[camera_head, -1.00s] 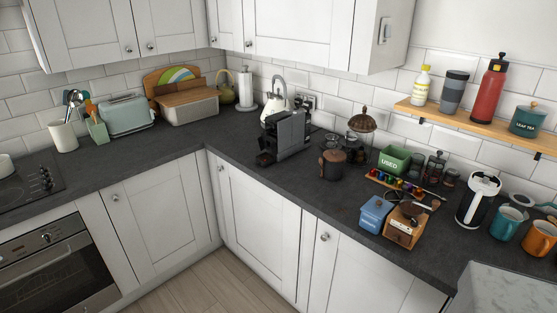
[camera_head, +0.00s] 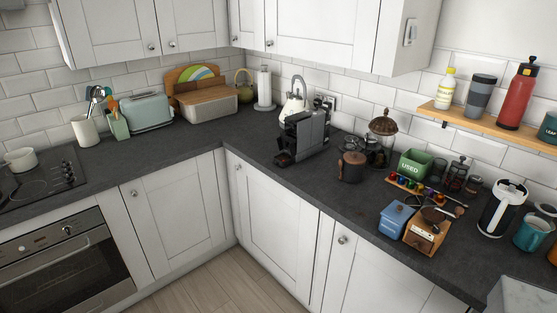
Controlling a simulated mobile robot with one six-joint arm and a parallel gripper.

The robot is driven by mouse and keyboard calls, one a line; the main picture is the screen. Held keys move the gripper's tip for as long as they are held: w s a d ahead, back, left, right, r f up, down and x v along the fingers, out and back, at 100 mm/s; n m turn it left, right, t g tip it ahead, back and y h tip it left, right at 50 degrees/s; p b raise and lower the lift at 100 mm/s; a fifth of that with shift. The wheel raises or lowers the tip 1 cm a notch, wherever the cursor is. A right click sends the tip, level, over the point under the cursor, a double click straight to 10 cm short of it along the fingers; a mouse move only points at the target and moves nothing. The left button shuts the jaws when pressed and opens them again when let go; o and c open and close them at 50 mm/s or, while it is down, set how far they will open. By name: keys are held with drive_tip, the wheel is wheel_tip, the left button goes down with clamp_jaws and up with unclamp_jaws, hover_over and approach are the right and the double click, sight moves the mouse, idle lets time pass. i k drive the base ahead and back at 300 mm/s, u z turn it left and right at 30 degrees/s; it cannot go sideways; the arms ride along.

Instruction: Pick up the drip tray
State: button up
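The black coffee machine (camera_head: 304,136) stands on the dark slate worktop near the inner corner. A dark drip tray (camera_head: 284,159) appears to sit low at its front left, toward the counter edge; at this size I cannot make out its outline clearly. My gripper is not in view.
A brown canister (camera_head: 351,167) stands right of the machine and a white kettle (camera_head: 294,105) behind it. A green "USED" box (camera_head: 413,164), a blue box (camera_head: 396,219) and a wooden grinder (camera_head: 426,232) are further right. The worktop (camera_head: 215,139) left of the machine is clear.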

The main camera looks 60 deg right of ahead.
sight(283, 159)
drive_tip(key=i, duration=0.95)
drive_tip(key=z, duration=0.05)
